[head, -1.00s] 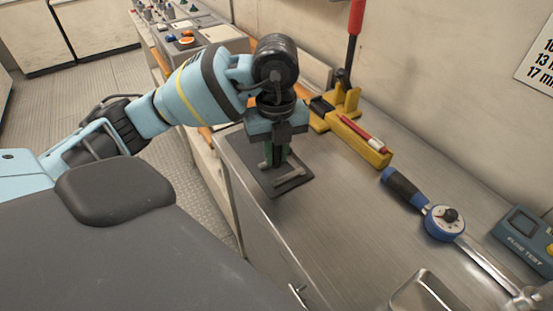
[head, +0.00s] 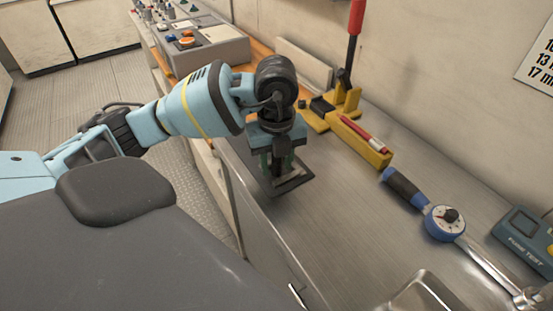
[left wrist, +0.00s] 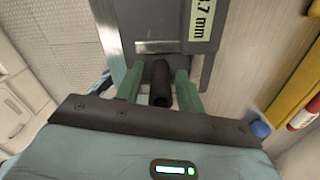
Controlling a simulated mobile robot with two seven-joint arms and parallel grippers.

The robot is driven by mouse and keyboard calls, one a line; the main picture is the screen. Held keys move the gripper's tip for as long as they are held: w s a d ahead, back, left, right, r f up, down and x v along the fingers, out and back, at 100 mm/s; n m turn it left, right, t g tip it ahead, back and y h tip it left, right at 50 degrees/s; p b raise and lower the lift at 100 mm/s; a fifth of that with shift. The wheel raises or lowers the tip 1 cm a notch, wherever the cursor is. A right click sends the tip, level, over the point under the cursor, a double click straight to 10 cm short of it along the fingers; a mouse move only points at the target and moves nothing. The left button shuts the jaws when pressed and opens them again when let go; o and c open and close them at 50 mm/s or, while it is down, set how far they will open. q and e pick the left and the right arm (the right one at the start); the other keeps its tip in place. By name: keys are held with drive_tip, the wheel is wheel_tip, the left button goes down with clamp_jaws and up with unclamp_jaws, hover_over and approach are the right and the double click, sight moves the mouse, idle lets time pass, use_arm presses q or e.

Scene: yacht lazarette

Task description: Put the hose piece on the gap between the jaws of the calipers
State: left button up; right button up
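The hose piece's near end faces the camera. A metal bar of the calipers (left wrist: 157,46) lies just beyond it, next to a label ending in ".7 mm" (left wrist: 201,20). Whether the hose piece touches the jaws is hidden. My right gripper is out of view.
A blue dial wrench (head: 443,222) lies right. The bench between is clear.

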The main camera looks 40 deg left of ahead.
use_arm(q)
wheel_tip(320, 180, up, 12)
drive_tip(key=shift+r+p, duration=0.1)
drive_tip(key=shift+p, duration=0.9)
drive_tip(key=shift+r, duration=0.15)
